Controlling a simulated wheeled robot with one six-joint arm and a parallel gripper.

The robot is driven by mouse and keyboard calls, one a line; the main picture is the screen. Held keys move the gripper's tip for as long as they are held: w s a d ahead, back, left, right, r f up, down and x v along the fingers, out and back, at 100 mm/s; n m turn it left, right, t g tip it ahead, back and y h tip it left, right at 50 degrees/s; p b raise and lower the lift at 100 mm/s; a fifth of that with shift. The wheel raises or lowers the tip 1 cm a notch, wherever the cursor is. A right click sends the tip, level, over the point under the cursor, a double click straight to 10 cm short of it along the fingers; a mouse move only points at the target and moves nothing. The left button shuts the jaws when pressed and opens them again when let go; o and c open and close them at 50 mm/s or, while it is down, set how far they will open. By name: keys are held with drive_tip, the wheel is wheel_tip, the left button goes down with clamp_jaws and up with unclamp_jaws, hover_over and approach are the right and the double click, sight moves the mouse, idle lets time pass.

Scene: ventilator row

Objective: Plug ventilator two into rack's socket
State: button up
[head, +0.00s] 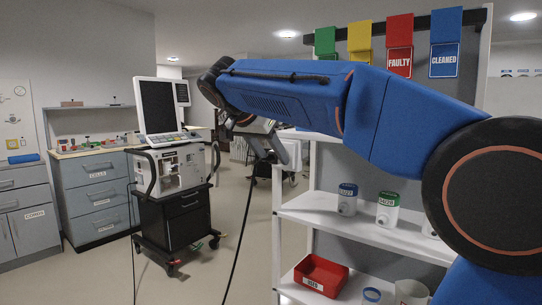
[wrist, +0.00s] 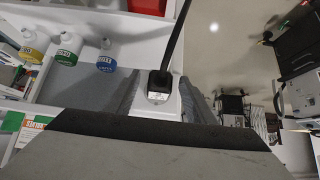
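A ventilator (head: 180,170) with a dark screen stands on a black wheeled cart at left centre in the head view; I can read no number on it. My gripper (head: 272,150) is raised between it and the white rack (head: 350,225), partly hidden by my arm. In the wrist view my gripper (wrist: 160,100) has its grey fingers on both sides of a black plug (wrist: 160,85) with a small pale label and appears shut on it. A black cable (head: 240,240) hangs from the gripper toward the floor.
The rack's shelves hold labelled jars (head: 387,208) and a red bin (head: 320,275). Coloured tags (head: 400,45) hang from its top rail. Grey drawers (head: 98,195) stand at far left. Another cart is partly hidden behind my arm. Floor shows between ventilator and rack, crossed by the cable.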

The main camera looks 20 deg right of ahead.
drive_tip(key=v, duration=1.7)
drive_tip(key=s+d+f+n+y, duration=0.2)
drive_tip(key=s+d+f+n, duration=0.15)
drive_tip(key=d+f, duration=0.4)
drive_tip(key=s+d+f+n+y, duration=0.1)
drive_tip(key=s+d+f+n, duration=0.3)
drive_tip(key=f, duration=0.6)
drive_tip(key=s+d+f+n+y, duration=0.1)
drive_tip(key=s+d+f+y, duration=0.1)
drive_tip(key=s+f, duration=0.7)
drive_tip(key=s+d+f+n+y, duration=0.2)
drive_tip(key=s+f, duration=0.8)
drive_tip(key=f, duration=1)
drive_tip(key=shift+s+d, duration=0.2)
drive_tip(key=shift+d, duration=0.1)
